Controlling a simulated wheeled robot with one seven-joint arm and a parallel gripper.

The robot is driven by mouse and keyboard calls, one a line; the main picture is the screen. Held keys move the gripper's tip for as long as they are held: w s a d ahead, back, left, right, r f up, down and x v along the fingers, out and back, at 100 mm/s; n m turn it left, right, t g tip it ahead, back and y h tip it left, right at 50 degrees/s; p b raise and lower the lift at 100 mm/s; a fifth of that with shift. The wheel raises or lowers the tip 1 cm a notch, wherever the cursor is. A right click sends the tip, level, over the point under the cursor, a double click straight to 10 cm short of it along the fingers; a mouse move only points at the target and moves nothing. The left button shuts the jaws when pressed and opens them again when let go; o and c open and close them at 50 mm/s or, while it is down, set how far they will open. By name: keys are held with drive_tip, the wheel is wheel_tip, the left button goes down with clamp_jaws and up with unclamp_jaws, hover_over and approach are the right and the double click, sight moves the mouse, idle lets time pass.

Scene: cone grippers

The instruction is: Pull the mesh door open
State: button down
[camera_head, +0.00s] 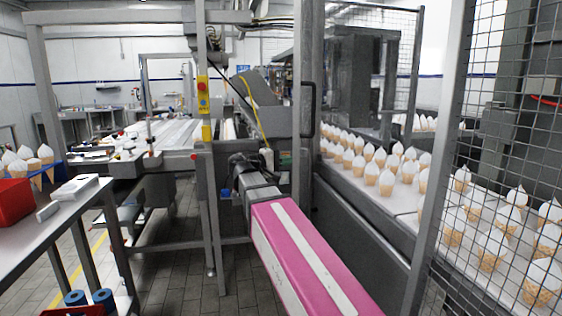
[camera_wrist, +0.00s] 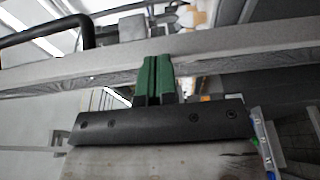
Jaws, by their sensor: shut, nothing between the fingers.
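The mesh door's wire grid and grey frame post (camera_head: 440,150) stand on the right of the head view. A dark loop handle (camera_head: 308,110) is on a grey upright near the middle; I cannot tell for sure which panel it belongs to. In the wrist view a black curved bar (camera_wrist: 50,31), which looks like a handle, is at upper left. My gripper's green fingers (camera_wrist: 153,75) are together with nothing between them. They point at a grey frame beam (camera_wrist: 240,38), to the right of the black bar and apart from it. In the head view my gripper's fingertips are hidden.
Rows of wrapped cones (camera_head: 387,180) stand on a conveyor behind the mesh. A grey machine frame (camera_head: 207,190) stands left of my arm. A table (camera_head: 60,225) with a red bin (camera_head: 14,200) is at far left.

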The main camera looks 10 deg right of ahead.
sight(298, 161)
drive_tip(key=d, duration=0.1)
drive_tip(key=s+d, duration=0.2)
drive_tip(key=d, duration=0.1)
drive_tip(key=shift+s, duration=0.1)
idle(0.3)
